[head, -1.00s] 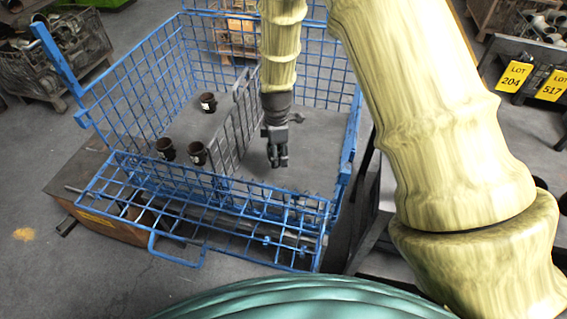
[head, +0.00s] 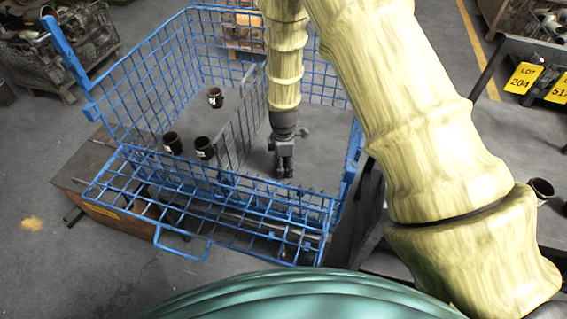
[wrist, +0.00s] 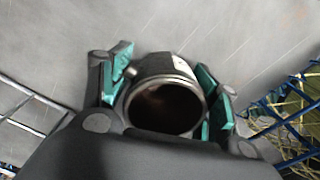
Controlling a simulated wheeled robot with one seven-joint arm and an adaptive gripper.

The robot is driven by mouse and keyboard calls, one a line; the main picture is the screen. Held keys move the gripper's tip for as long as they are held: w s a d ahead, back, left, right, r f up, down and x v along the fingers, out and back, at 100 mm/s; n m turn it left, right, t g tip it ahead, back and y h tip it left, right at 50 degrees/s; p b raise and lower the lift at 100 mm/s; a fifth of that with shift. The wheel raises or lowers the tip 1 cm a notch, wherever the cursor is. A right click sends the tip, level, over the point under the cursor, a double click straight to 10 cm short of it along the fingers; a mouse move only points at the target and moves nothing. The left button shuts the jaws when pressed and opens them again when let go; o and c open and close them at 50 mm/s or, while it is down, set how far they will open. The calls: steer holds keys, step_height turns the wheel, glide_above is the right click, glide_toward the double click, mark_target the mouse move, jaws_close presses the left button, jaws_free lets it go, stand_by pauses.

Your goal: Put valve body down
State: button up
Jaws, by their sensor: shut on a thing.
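My gripper (head: 284,172) hangs downward inside the right compartment of the blue wire basket (head: 112,100). In the wrist view my gripper (wrist: 165,100) is shut on the valve body (wrist: 160,66), a dark metal cylinder with an open round end facing the camera and a small stub on its side. Its green-lined fingers lie on both sides of it. Grey floor of the basket shows beyond it; I cannot tell whether the valve body touches it. In the head view the valve body is hidden by the gripper.
Several dark valve bodies (head: 215,97) stand in the left compartment, behind a grey mesh divider (head: 236,135). The basket's front panel (head: 210,205) is folded down. The right compartment floor looks mostly clear. A table with yellow lot signs (head: 523,78) stands at the right.

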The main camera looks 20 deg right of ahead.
steer(key=shift+f, duration=0.1)
steer(key=o, duration=1.3)
step_height(320, 180, up, 12)
steer(key=shift+r+b, duration=0.15)
steer(key=shift+b, duration=0.3)
